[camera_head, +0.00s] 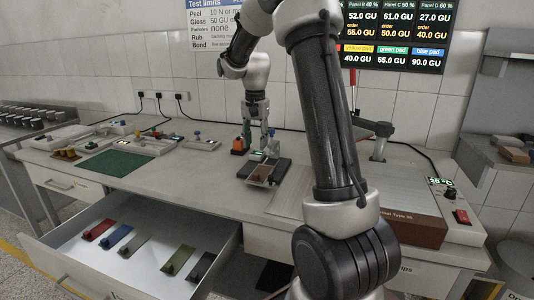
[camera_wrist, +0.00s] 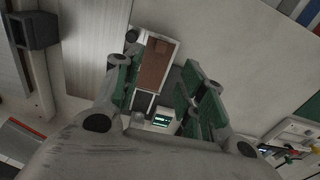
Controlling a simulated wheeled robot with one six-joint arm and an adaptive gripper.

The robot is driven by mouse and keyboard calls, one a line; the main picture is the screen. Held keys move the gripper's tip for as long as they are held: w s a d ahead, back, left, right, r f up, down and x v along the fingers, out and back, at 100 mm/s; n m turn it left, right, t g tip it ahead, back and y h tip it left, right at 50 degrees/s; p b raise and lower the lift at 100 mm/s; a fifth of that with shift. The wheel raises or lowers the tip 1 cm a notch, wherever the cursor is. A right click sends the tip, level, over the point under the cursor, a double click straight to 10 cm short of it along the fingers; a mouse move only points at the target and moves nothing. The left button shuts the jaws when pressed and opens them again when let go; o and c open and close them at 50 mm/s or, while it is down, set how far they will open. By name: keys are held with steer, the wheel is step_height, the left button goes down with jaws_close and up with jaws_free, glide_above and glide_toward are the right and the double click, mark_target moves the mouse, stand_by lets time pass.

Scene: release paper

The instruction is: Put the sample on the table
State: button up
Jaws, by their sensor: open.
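The sample appears to be a small brown panel with a pale border (camera_head: 260,173). It lies on a dark flat device (camera_head: 277,178) with a small lit display, on the grey table (camera_head: 205,178). In the wrist view the brown panel (camera_wrist: 156,62) shows between and beyond the finger pads, with the lit display below it. My gripper (camera_head: 260,140) points down over the back part of the device. Its green-padded fingers (camera_wrist: 160,92) stand apart with nothing visibly clamped. Whether a finger touches the device cannot be told.
An open drawer (camera_head: 150,248) in front holds several coloured strips. A green mat (camera_head: 118,163) and small instruments (camera_head: 150,143) are on the left. Bare table lies left of the device.

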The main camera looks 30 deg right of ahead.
steer(key=s+a+r+n+t, duration=0.1)
steer(key=s+a+r+n, duration=0.1)
steer(key=s+r, duration=0.4)
steer(key=s+a+r+n+t, duration=0.1)
steer(key=s+a+r+n, duration=0.2)
steer(key=s, duration=0.6)
steer(key=s+a+f+n+t, duration=0.1)
steer(key=s+n, duration=0.4)
steer(key=s, duration=1)
steer(key=shift+a+f+t, duration=0.2)
steer(key=shift+a+t, duration=0.25)
steer(key=shift+t, duration=0.15)
steer(key=shift+s, duration=0.1)
